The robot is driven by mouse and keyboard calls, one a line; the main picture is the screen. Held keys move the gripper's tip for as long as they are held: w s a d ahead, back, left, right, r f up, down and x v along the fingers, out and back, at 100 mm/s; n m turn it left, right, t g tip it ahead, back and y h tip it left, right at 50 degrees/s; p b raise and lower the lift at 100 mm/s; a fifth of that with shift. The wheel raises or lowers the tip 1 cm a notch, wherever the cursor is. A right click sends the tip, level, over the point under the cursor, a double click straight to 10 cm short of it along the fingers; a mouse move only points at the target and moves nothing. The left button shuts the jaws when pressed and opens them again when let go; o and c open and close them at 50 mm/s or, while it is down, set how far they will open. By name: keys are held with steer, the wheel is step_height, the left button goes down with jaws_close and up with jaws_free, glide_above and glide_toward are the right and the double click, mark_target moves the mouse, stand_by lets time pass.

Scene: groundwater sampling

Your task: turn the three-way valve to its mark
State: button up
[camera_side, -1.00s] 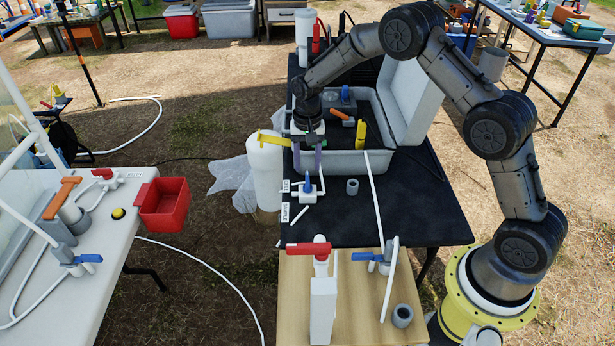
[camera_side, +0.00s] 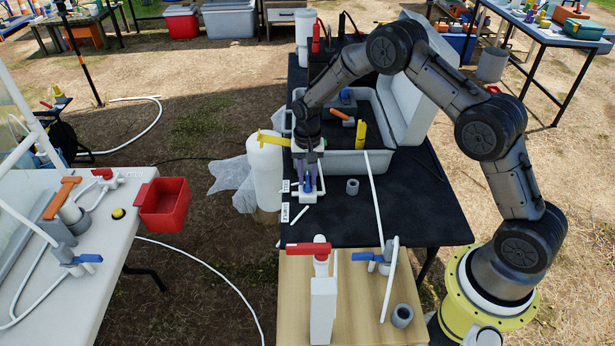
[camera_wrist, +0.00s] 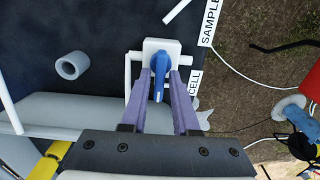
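The three-way valve has a white body (camera_wrist: 150,47) and a blue handle (camera_wrist: 160,70) and sits on the black table top. In the wrist view the handle points down the picture, towards my wrist. My gripper (camera_wrist: 158,77) has two purple fingers, open, one on each side of the handle, with narrow gaps showing. In the side view my gripper (camera_side: 308,188) is down over the valve and hides most of its handle. White labels reading SAMPLE (camera_wrist: 209,22) and CELL (camera_wrist: 194,82) lie beside the valve. I cannot make out the mark itself.
A grey ring (camera_side: 352,187) lies to the valve's right in the side view. An open grey case (camera_side: 375,160) stands just behind. A long white rod (camera_side: 374,200) leans nearby. A red-handled valve (camera_side: 309,248) and another blue-handled one (camera_side: 364,257) stand on the wooden board in front.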

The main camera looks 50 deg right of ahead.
jaws_close()
steer(key=m, duration=0.4)
steer(key=shift+s, duration=0.2)
steer(key=m, duration=0.3)
steer(key=shift+s+a+m, duration=0.1)
steer(key=shift+s+m, duration=0.1)
steer(key=shift+m, duration=0.2)
steer(key=m, duration=0.5)
steer(key=shift+s, duration=0.25)
steer(key=m, duration=0.5)
steer(key=shift+s, duration=0.3)
steer(key=shift+o, duration=2.2)
jaws_free()
steer(key=shift+w, duration=0.1)
